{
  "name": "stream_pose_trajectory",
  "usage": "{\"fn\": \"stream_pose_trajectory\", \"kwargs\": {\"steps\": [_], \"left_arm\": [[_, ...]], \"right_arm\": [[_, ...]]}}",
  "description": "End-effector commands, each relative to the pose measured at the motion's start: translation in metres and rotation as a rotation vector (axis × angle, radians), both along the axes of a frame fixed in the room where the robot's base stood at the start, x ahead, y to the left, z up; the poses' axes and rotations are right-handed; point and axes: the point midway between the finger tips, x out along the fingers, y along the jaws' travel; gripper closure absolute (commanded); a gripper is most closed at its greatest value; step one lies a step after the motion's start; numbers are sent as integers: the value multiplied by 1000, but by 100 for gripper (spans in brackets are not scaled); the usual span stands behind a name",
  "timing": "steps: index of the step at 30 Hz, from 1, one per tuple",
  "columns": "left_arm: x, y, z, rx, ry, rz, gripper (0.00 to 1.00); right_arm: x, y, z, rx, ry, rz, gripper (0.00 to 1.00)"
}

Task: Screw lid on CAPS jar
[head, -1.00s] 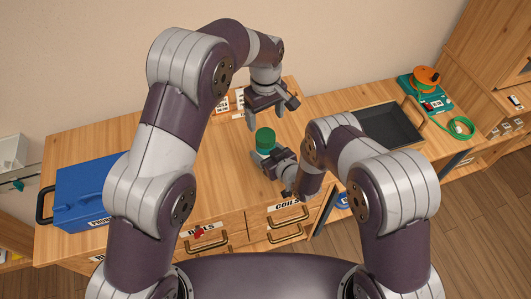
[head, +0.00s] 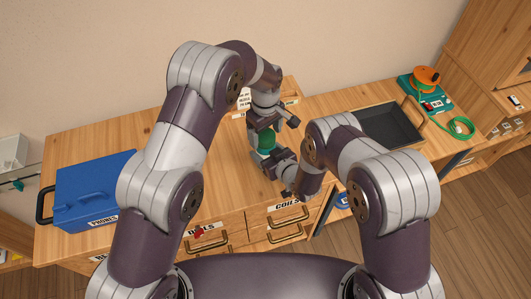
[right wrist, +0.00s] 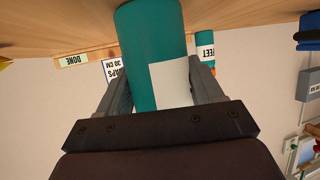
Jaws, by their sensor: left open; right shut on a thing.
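A green jar (head: 266,141) stands on the table. In the right wrist view it is a teal cylinder (right wrist: 148,45) with a pale label patch, no writing readable. My right gripper (head: 272,160) is shut on the jar from the near side, one finger on each side of it. My left gripper (head: 265,138) points down over the jar's green top, open, with its fingers around it. I cannot tell whether the fingers touch it. The lid's edge against the jar is hidden, so I cannot tell how it sits.
A card reading CAPS 30 CM (right wrist: 113,71), a DONE label (right wrist: 73,60) and a FEET jar (right wrist: 204,47) are behind. A blue PHONES box (head: 95,190) stands left, a dark tray (head: 388,125) right. An orange reel (head: 425,78) sits at the far right.

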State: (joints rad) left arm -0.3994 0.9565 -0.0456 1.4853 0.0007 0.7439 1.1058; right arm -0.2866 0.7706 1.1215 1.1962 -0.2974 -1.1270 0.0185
Motion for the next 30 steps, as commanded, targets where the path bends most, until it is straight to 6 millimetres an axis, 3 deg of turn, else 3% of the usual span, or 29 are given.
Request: {"fn": "stream_pose_trajectory", "kwargs": {"steps": [11, 16, 17, 22, 25, 30], "left_arm": [[0, 0, -7, -1, -1, 0, 19], [0, 0, -6, -1, -1, 0, 71], [0, 0, -6, -1, -1, 0, 77], [0, 0, -6, -1, -1, -19, 77], [0, 0, -6, -1, -1, -193, 78], [0, 0, -7, -1, -1, -661, 78]], "right_arm": [[0, 0, 0, 1, -1, 0, 100], [0, 0, 0, 1, -1, 0, 100], [0, 0, 0, 1, -1, 0, 100], [0, 0, 0, 1, -1, 0, 100], [0, 0, 0, 1, -1, 0, 100], [0, 0, 0, 1, -1, 0, 100]]}}
